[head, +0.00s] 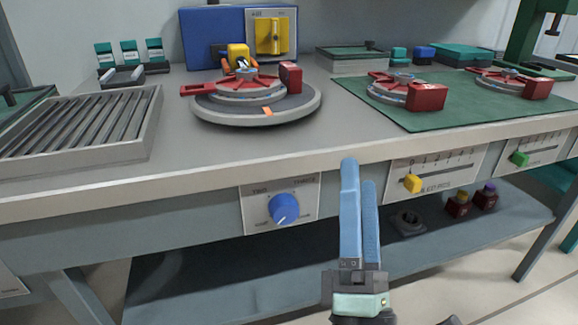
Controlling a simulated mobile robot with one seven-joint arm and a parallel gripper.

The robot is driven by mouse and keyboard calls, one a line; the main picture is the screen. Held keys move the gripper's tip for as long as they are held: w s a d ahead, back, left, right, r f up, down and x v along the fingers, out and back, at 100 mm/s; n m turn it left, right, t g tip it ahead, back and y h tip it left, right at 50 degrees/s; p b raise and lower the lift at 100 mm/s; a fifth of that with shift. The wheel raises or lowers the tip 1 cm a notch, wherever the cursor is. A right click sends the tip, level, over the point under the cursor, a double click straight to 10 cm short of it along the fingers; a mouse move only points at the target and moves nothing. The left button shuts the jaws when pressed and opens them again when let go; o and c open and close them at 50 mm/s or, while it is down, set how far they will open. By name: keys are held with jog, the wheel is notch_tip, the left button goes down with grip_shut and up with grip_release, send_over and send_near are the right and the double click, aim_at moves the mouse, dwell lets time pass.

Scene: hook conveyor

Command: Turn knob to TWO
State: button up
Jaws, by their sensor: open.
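The round blue knob (284,209) sits on a pale panel (256,226) on the bench's front face, left of my gripper. Small print above it seems to read TWO at upper left and THREE at upper right; other print is too small to read. A pale mark shows on the knob's face near its lower middle; I cannot tell exactly which label it points to. My gripper (359,170) has two long blue fingers pointing up, in front of the bench and right of the knob. It is open, empty and apart from the knob, with a narrow gap showing from this side.
Right of my gripper are a yellow slider (413,184) and a green slider (520,158) on front panels. The benchtop holds a roller tray (152,128), a grey turntable (215,113) with a red-handled fixture, and a green mat (465,118). A lower shelf (230,283) lies below.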

notch_tip(320, 180, down, 3)
jog(key=s+a+n+g+y+p, duration=0.15)
jog(key=n+g+y+p, duration=0.3)
jog(key=n+p, duration=0.6)
jog(key=n+g+y+p, duration=0.2)
jog(key=n+g+p, duration=0.2)
jog(key=n+p, duration=0.15)
send_near(287, 213)
jog(key=shift+n+t, duration=0.25)
jog(key=shift+n, duration=0.15)
jog(key=x, duration=0.8)
jog(key=shift+w+a+f, duration=0.1)
jog(key=shift+w+f, duration=0.1)
jog(key=shift+w, duration=0.1)
jog(key=shift+c, duration=0.3)
jog(key=c, duration=1.3)
